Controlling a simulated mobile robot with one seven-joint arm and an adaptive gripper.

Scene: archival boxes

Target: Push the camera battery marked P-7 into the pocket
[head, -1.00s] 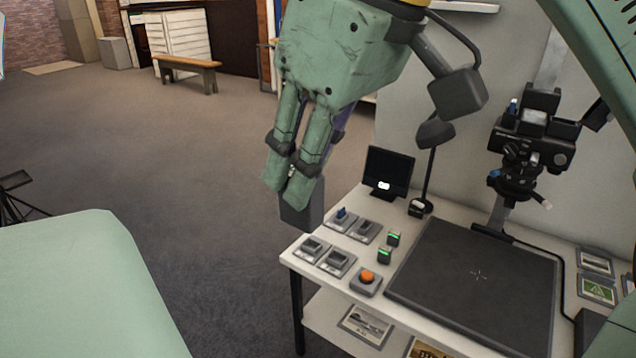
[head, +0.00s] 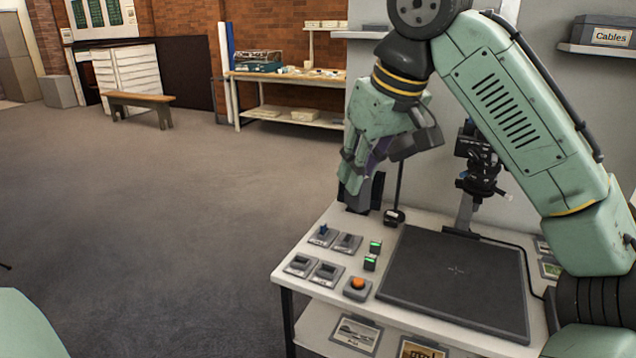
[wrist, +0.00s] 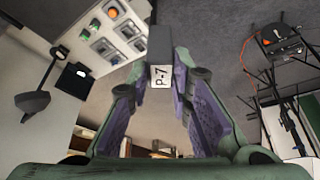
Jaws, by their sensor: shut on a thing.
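My gripper (head: 352,180) is shut on the camera battery (head: 358,200), a dark grey block, and holds it in the air by the far left part of the white table. In the wrist view the battery (wrist: 162,44) sticks out beyond the fingertips of my gripper (wrist: 161,66), and its near end face carries a white P-7 label. The battery is apart from the grey units on the table. Several small grey units with dark tops, such as one at the front left (head: 300,265), stand there. I cannot tell which holds the pocket.
A dark mat (head: 455,280) covers much of the white table (head: 317,310). An orange button box (head: 357,288) and two green-lit blocks (head: 372,255) stand left of it. A camera stand (head: 480,170) rises behind the mat. The floor to the left is open.

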